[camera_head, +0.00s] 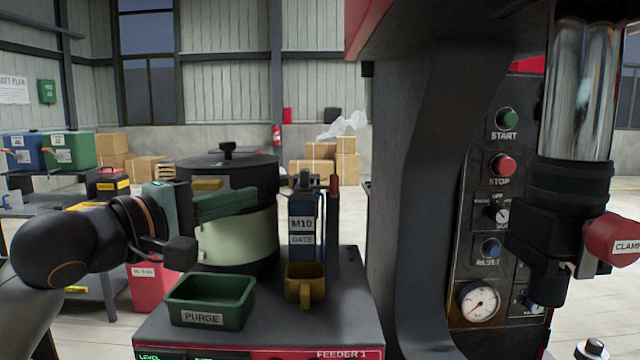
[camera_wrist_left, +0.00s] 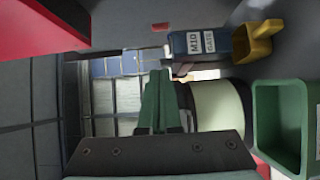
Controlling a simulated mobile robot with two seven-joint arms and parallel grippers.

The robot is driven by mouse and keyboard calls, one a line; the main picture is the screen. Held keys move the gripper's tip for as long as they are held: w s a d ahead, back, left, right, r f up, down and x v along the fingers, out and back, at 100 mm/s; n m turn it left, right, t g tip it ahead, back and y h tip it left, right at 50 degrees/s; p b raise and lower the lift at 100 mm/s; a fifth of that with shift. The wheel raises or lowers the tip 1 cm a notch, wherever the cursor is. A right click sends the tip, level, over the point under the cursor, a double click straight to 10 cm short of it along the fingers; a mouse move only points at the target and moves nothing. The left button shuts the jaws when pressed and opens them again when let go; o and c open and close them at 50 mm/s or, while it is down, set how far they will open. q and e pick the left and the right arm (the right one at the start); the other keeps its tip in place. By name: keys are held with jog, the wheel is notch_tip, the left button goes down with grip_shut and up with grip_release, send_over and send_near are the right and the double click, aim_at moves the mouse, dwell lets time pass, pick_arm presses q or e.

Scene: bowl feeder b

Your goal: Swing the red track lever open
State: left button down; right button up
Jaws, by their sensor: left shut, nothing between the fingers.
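The red track lever (camera_head: 333,185) stands upright at the right side of the blue gate post (camera_head: 303,213), behind the feeder's front. In the left wrist view a small red piece (camera_wrist_left: 160,26), which looks like the lever's grip, shows just past the blue gate block (camera_wrist_left: 188,43). My left gripper (camera_head: 252,198) has its green fingers shut and empty, in front of the bowl and left of the gate post, apart from the lever. The shut fingers also show in the left wrist view (camera_wrist_left: 160,74), pointing toward the gate. My right gripper is not in view.
The round feeder bowl (camera_head: 237,236) stands behind my left fingers. A green PURGE bin (camera_head: 212,300) and a yellow cup (camera_head: 305,287) sit in front on the feeder top (camera_head: 345,318). A dark machine column (camera_head: 420,200) rises to the right of the lever.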

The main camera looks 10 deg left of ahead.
aim_at(315, 200)
pick_arm(q)
jog(key=shift+s, duration=0.1)
jog(key=shift+s+d+p+x, duration=0.2)
jog(key=shift+d+p+x, duration=0.25)
jog(key=shift+x, duration=1.7)
jog(key=shift+s+d+p+x, duration=0.2)
jog(key=shift+d+p+x, duration=0.25)
jog(key=shift+x, duration=1.7)
jog(key=shift+s+d+p+x, duration=0.2)
jog(key=shift+d+p+x, duration=0.25)
jog(key=shift+x, duration=1.7)
jog(key=shift+d+n+y, duration=0.25)
jog(key=shift+n+y, duration=0.15)
jog(key=shift+y, duration=0.1)
